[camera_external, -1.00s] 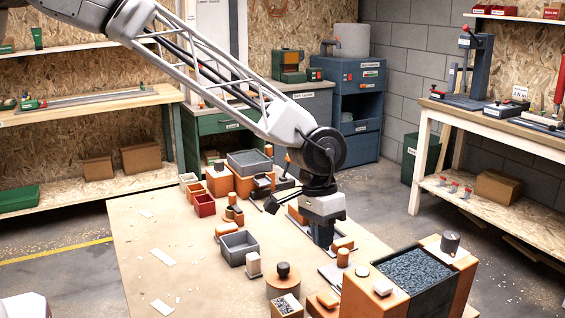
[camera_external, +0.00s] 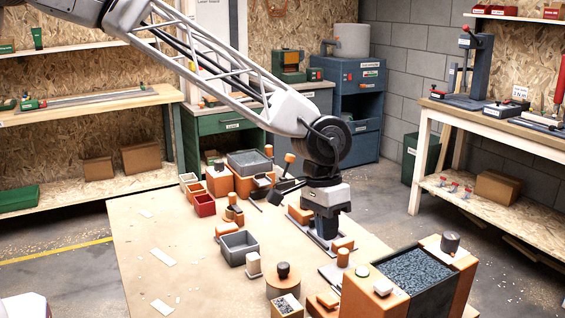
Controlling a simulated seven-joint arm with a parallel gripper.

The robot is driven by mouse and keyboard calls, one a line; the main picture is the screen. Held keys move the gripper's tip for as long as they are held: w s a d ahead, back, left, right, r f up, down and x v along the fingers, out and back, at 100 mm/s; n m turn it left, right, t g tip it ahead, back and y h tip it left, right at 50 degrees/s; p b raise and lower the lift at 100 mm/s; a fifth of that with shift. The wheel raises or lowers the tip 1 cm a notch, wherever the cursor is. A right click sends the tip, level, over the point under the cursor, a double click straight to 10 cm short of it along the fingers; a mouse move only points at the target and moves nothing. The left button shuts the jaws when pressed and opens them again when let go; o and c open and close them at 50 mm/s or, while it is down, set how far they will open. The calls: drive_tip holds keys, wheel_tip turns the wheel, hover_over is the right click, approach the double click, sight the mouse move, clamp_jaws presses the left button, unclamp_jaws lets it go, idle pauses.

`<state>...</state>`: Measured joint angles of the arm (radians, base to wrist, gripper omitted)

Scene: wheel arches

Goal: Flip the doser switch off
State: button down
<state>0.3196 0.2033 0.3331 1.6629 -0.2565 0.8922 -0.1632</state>
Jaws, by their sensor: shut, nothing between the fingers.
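My gripper (camera_external: 327,232) points straight down over the right part of the table, its fingers shut with nothing visible between them. It is above or beside a low grey plate (camera_external: 312,238) with orange blocks at its ends. One orange block (camera_external: 299,214) is just left of the gripper and another (camera_external: 343,243) is just right of it. I cannot tell which part is the doser switch; it is too small or hidden behind the gripper. Whether the fingers touch anything is unclear.
A large orange and grey bin of dark granules (camera_external: 415,276) stands at the front right. A grey open box (camera_external: 238,246) and an orange-topped round pot (camera_external: 283,282) stand to the left. Small bins (camera_external: 204,205) line the back. The table's left side (camera_external: 150,250) is mostly clear.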

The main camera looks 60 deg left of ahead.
sight(328, 297)
drive_tip(key=shift+f, duration=0.15)
drive_tip(key=x, duration=1.3)
drive_tip(key=shift+d+f, duration=0.1)
drive_tip(key=shift+f, duration=0.25)
drive_tip(key=shift+d+f, duration=0.15)
drive_tip(key=shift+f, duration=0.2)
drive_tip(key=shift+a, duration=0.85)
drive_tip(key=shift+r, duration=0.1)
drive_tip(key=v, duration=1.4)
